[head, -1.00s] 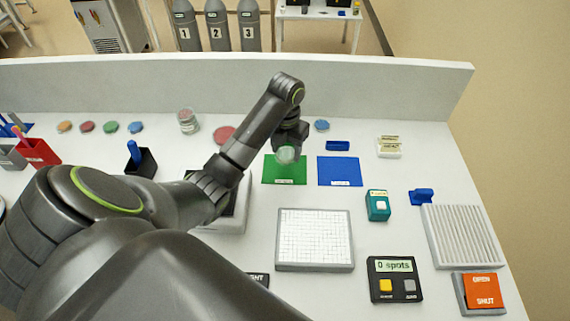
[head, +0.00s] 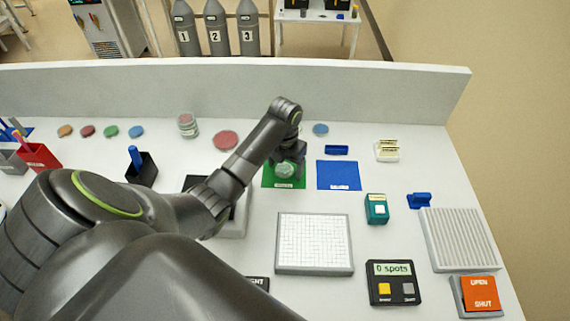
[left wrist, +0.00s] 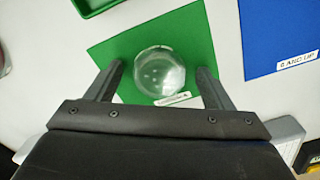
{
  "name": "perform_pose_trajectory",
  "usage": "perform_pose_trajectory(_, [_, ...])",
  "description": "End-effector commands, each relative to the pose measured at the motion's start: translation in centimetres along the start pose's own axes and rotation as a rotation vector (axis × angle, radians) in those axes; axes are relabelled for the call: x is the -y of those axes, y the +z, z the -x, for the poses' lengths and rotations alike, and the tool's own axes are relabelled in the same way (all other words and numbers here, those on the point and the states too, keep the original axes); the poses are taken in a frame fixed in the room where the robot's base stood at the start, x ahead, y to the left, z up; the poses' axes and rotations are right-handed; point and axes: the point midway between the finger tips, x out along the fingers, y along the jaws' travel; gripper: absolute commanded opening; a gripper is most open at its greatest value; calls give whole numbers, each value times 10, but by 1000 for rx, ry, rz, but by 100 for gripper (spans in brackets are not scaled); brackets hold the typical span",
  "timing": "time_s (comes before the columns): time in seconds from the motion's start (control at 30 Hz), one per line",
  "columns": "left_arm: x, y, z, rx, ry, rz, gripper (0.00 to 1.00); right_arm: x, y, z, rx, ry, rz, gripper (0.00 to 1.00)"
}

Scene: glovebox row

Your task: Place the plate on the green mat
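The plate is a clear round dish (head: 285,170), and it lies over the green mat (head: 268,182) in the head view. In the left wrist view the plate (left wrist: 160,72) appears flat on the green mat (left wrist: 115,50), near the mat's label. My left gripper (left wrist: 160,85) is open, with one finger on each side of the plate and a visible gap between each finger and the dish. In the head view my left gripper (head: 287,160) is low over the mat and partly hides it. My right gripper is not in view.
A blue mat (head: 339,175) lies just right of the green one. A green-rimmed tray (left wrist: 95,4) sits behind the green mat. A white grid pad (head: 314,242), a teal device (head: 376,209) and a spot counter (head: 394,283) stand nearer. A low wall (head: 380,95) closes the back.

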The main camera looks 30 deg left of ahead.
Motion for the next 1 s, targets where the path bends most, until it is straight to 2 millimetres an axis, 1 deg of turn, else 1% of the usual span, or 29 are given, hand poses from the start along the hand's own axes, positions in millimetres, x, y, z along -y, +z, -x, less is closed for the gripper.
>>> perform_pose_trajectory(0.2, [0, 0, 1, 0, 0, 0, 75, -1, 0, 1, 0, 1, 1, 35])
perform_pose_trajectory(0.3, [0, 0, 5, 0, 0, 0, 75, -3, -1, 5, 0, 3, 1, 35])
perform_pose_trajectory(0.33, [0, 1, 6, 2, 1, 0, 75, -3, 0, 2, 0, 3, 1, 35])
perform_pose_trajectory(0.47, [-1, 1, 27, 6, 2, -2, 75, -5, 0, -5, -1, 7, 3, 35])
perform_pose_trajectory(0.57, [-1, 2, 50, 8, 3, -2, 75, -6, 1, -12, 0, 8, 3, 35])
perform_pose_trajectory(0.6, [-1, 0, 64, 3, 2, -1, 75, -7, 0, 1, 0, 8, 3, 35])
perform_pose_trajectory(0.7, [0, 0, 82, 0, 1, 0, 75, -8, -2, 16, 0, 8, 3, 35])
perform_pose_trajectory(0.9, [0, 0, 105, -1, 0, 0, 75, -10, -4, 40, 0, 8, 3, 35])
perform_pose_trajectory(1.0, [0, 0, 114, -1, 0, 0, 75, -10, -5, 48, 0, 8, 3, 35])
